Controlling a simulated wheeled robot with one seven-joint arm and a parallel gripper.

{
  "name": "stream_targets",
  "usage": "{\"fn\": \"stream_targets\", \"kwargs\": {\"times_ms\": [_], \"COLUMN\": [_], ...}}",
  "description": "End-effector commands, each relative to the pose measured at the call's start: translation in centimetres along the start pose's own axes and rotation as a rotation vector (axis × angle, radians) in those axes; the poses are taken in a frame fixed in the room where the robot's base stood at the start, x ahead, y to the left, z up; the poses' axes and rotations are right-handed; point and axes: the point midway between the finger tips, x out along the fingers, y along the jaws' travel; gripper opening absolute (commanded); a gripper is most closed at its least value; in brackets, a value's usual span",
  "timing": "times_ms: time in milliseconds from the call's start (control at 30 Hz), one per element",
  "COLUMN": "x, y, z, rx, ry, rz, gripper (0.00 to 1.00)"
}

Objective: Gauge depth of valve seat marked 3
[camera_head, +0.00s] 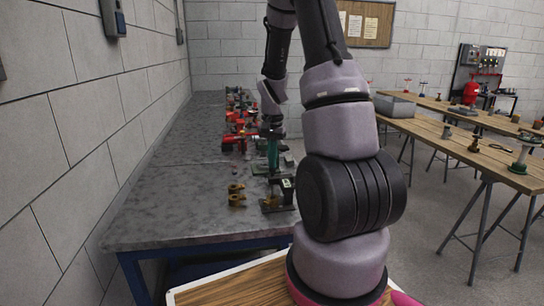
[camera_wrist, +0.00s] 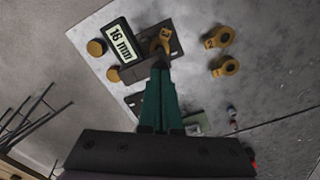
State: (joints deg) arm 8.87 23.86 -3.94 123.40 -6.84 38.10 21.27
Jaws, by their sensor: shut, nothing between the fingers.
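My gripper (camera_wrist: 160,68) is shut and empty, its long green fingers meeting at the tips. In the head view my gripper (camera_head: 273,170) points down over the grey bench, close to a dark stand (camera_head: 279,200). In the wrist view the fingertips overlap the near edge of a dark plate (camera_wrist: 174,42); I cannot tell whether they touch it. A display (camera_wrist: 121,43) reading "16 mm" is beside that plate. A brass ringed piece (camera_wrist: 162,38) is on the plate. Two brass ringed pieces (camera_wrist: 219,37) (camera_wrist: 225,66) lie apart to the right. I see no legible number 3.
Two round brass pieces (camera_wrist: 96,47) (camera_wrist: 113,74) are left of the display. Red and dark parts (camera_head: 235,138) crowd the bench farther back. The front of the grey bench (camera_head: 175,220) is clear. A wall stands left; wooden tables (camera_head: 475,140) stand right.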

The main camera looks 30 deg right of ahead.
Motion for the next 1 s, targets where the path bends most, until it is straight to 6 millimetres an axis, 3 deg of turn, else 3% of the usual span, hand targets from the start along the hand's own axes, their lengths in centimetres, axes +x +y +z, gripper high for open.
{"fn": "stream_targets", "kwargs": {"times_ms": [267, 1000], "x": [-0.2, -6.0], "y": [0.0, -0.1], "z": [0.0, -0.1], "rx": [0.0, 0.0], "ry": [0.001, 0.002], "rz": [0.0, -0.001], "gripper": [0.0, 0.0]}}
